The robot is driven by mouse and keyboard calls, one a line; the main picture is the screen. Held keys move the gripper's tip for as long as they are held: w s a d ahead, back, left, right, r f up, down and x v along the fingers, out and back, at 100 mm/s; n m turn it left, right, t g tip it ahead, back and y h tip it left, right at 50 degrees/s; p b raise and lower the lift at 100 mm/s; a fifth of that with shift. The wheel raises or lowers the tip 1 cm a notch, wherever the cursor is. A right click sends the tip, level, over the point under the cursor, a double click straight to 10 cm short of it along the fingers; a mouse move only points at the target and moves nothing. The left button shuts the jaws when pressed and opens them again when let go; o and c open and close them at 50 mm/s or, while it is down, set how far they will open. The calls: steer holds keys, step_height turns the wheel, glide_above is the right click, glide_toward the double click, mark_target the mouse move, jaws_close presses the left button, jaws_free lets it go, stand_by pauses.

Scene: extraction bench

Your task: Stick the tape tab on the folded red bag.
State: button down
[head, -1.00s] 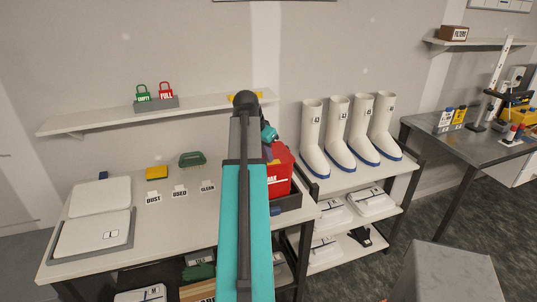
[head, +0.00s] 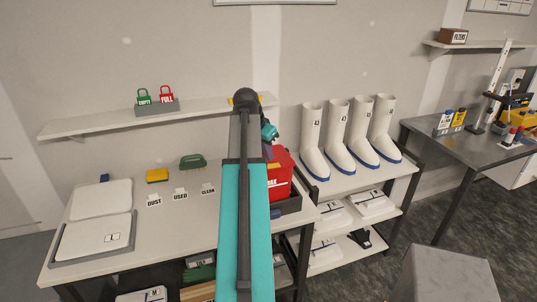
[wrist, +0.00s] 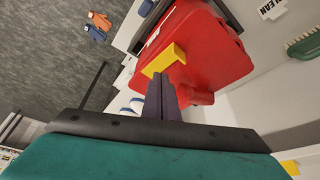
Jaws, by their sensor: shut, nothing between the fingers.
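The folded red bag (head: 279,175) sits in a dark tray (head: 289,206) at the right end of the bench, partly hidden behind my arm. In the wrist view the red bag (wrist: 215,62) fills the upper middle. A yellow tab (wrist: 163,60) lies against its red surface, right at my fingertips. My gripper (wrist: 160,82) is shut, its two dark fingers together and pointing at the tab. I cannot tell whether the fingertips touch the tab or how firmly it sits on the bag.
White boots (head: 342,150) stand on a rack right of the bag. A yellow block (head: 157,175), a green brush (head: 192,162) and label cards (head: 180,195) are on the bench.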

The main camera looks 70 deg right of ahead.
mark_target(268, 167)
steer(key=shift+r+p, duration=1.3)
steer(key=shift+r, duration=1)
